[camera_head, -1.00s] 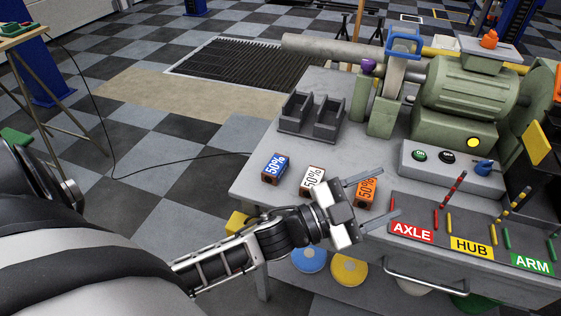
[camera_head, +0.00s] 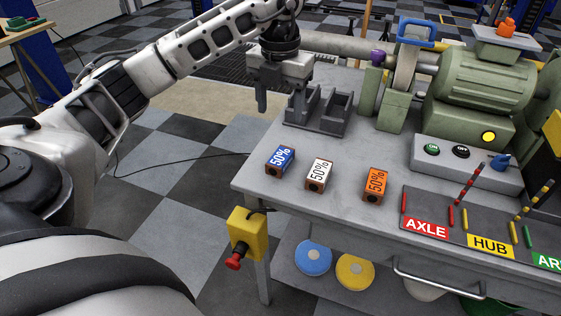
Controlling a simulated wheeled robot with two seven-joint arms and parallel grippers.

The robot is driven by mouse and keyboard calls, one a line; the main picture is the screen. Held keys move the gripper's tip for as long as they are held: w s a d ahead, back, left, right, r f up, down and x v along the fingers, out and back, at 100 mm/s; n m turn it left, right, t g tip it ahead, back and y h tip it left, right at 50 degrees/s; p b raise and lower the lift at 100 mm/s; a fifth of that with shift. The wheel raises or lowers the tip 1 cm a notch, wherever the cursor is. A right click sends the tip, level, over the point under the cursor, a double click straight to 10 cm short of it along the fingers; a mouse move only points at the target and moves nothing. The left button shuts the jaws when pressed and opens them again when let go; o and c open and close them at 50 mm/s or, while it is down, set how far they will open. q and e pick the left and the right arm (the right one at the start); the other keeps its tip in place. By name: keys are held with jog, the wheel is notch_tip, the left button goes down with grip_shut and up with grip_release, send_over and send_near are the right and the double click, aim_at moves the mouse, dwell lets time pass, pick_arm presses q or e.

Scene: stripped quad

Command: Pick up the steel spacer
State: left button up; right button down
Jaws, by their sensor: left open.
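I cannot make out a steel spacer in this view. My left gripper (camera_head: 281,107) hangs with its fingers pointing down at the back left corner of the workbench (camera_head: 336,225). It is open, with nothing visible between its fingers. It is at the left edge of a dark grey two-compartment bin (camera_head: 333,122), and partly covers it. Whether the fingers touch the bin, and what lies inside the compartments, I cannot tell. My right gripper is out of view.
Blue (camera_head: 281,159), white (camera_head: 318,174) and orange (camera_head: 375,184) 50% blocks stand along the bench front. A green grinder (camera_head: 478,95) and its button box (camera_head: 462,163) stand right, behind trays labelled AXLE (camera_head: 426,229) and HUB (camera_head: 489,246). A yellow stop box (camera_head: 247,235) hangs at the left leg.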

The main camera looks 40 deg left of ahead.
pick_arm(q)
send_over(280, 156)
notch_tip(280, 156, down, 8)
jog(key=shift+s+d+f, duration=0.15)
jog(key=shift+f, duration=0.1)
jog(key=shift+w+f+p, duration=0.2)
jog(key=shift+f+p, duration=0.1)
jog(key=shift+f, duration=2.35)
jog(key=shift+r, duration=0.1)
grip_shut()
